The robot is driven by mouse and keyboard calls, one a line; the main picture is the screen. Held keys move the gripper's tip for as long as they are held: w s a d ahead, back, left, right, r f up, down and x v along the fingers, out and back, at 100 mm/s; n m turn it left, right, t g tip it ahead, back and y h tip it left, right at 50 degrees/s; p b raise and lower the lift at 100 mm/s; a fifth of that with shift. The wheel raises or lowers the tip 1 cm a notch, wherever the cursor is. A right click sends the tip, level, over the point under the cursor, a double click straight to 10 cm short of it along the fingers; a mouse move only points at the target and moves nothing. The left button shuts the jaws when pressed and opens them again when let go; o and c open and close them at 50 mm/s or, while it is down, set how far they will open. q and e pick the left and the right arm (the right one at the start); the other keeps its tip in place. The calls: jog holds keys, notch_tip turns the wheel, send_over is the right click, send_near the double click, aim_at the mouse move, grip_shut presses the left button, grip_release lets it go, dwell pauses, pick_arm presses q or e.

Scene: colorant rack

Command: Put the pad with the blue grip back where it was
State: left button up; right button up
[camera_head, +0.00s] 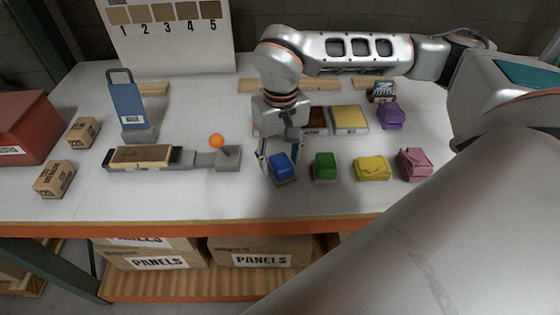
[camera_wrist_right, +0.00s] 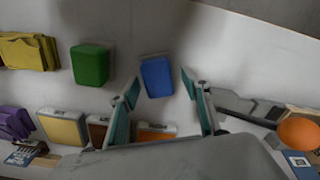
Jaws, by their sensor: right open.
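The pad with the blue grip (camera_head: 281,166) sits on the white table, at the left end of a row of coloured pads. It also shows in the right wrist view (camera_wrist_right: 157,77). My right gripper (camera_head: 279,155) is open, its fingers pointing down at the blue pad. In the right wrist view the two fingertips (camera_wrist_right: 160,88) lie on either side of the blue grip; I cannot tell whether they touch it. Shallow trays stand behind the row: a yellow one (camera_head: 349,119), a brown one (camera_wrist_right: 97,130) and an orange one (camera_wrist_right: 155,131). My left gripper is not in view.
Green (camera_head: 325,166), yellow (camera_head: 372,168) and pink (camera_head: 415,163) pads stand to the right, a purple one (camera_head: 391,115) behind. Left are a clamp fixture with an orange ball (camera_head: 216,141), a blue stand (camera_head: 126,105), small boxes and a red box (camera_head: 22,125).

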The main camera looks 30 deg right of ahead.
aim_at(280, 162)
notch_tip(280, 162, up, 11)
jog(key=shift+f, duration=0.15)
dwell(0.7)
